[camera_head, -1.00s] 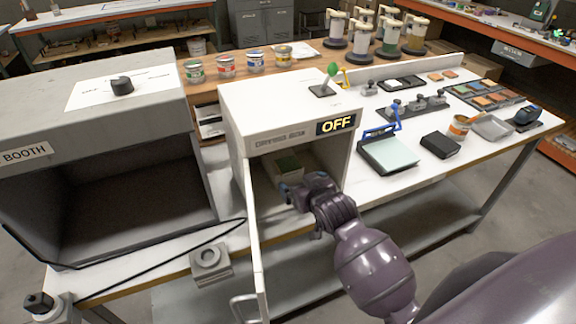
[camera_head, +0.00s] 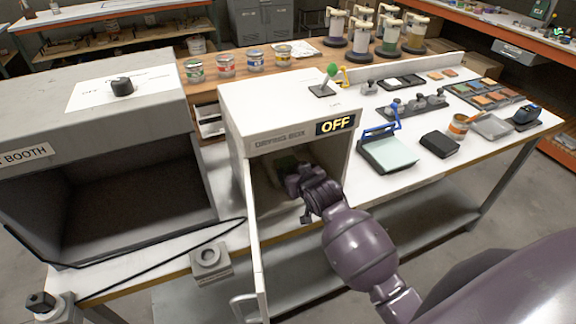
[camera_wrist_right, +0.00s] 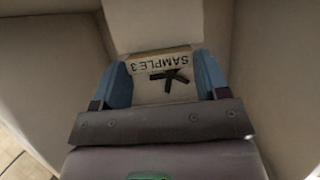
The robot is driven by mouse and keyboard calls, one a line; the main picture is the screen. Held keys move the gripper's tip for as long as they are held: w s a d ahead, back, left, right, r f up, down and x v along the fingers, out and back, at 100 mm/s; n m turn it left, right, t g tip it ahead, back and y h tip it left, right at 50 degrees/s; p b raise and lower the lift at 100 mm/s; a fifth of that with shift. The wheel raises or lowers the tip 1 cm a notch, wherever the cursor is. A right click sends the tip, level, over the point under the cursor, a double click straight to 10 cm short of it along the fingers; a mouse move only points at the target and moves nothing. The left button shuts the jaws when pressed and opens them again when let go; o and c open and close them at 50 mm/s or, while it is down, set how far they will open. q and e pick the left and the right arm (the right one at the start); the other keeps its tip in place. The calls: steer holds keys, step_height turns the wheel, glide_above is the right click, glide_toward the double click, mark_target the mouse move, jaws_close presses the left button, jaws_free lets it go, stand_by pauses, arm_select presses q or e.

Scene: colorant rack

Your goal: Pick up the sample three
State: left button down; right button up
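Sample three is a small pale block with an upside-down "SAMPLE3" label (camera_wrist_right: 162,63) and a dark mark in the right wrist view. My right gripper (camera_head: 290,180) reaches into this box from the front. In the right wrist view its two blue fingers (camera_wrist_right: 163,80) stand apart on either side of the sample. I cannot tell whether they touch it. My left gripper is not in view.
A grey booth (camera_head: 95,85) stands to the left. A scale (camera_head: 388,155) and a black block (camera_head: 440,144) lie on the table to the right. Several paint cans (camera_head: 225,65) line the back.

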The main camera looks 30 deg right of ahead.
steer(key=shift+c, duration=1.3)
steer(key=shift+s+r, duration=0.1)
